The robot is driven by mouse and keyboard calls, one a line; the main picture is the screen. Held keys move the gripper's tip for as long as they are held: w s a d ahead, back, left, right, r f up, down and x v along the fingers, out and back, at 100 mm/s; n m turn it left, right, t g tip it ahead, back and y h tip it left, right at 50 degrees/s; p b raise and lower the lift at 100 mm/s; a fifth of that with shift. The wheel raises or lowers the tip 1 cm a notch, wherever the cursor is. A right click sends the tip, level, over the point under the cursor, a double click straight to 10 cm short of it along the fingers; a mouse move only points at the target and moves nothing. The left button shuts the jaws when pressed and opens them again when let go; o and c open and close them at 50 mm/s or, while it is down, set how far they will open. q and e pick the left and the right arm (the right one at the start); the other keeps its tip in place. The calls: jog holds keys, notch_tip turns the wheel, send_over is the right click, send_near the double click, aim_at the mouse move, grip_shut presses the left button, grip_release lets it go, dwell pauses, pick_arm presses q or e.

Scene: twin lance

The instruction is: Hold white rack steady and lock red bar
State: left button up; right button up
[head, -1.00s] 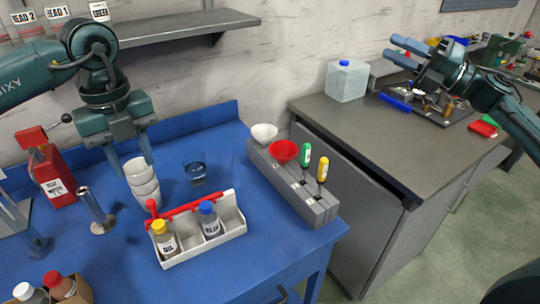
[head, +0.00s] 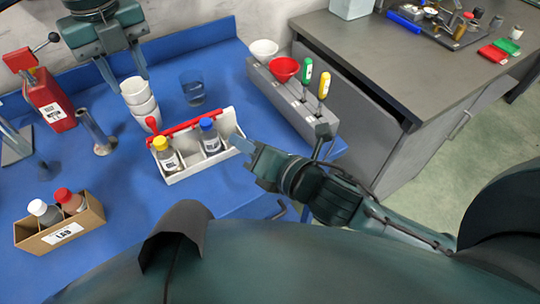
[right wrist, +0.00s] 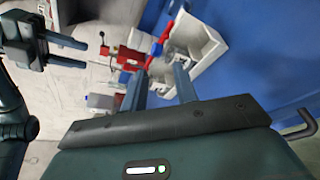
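The white rack (head: 205,164) stands on the blue table and holds a yellow-capped bottle (head: 167,158) and a blue-capped bottle (head: 210,138). The red bar (head: 184,126) lies along its upper back side, with an upright red knob at the left end. I cannot tell whether it is latched. My right gripper (head: 243,147) is beside the rack's right end. In the right wrist view its fingers (right wrist: 158,88) are apart, with the rack (right wrist: 203,50) just beyond them and nothing visibly clamped.
The white cups (head: 139,98) and a glass (head: 193,90) stand behind the rack. A metal cylinder (head: 97,135) and a red device (head: 48,100) are at left. A grey tool holder (head: 290,92) with funnels and screwdrivers is at right. A cardboard box (head: 62,228) stands front left.

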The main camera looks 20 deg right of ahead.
aim_at(244, 136)
jog(key=d+f+n+h, duration=0.1)
jog(key=n, duration=0.1)
jog(key=d+f+n+h, duration=0.1)
jog(key=n, duration=0.1)
jog(key=s+f+n+h, duration=0.1)
jog(key=f+n, duration=0.1)
jog(key=shift+d, duration=0.4)
jog(key=shift+d+f+n+h, duration=0.2)
jog(key=shift+d+n+h, duration=0.1)
jog(key=shift+n, duration=0.3)
jog(key=shift+w+d+f, duration=0.1)
jog(key=shift+w, duration=0.05)
jog(key=x, duration=1.3)
jog(key=shift+d+f, duration=0.15)
jog(key=shift+f, duration=0.1)
jog(key=shift+c, duration=0.6)
grip_shut()
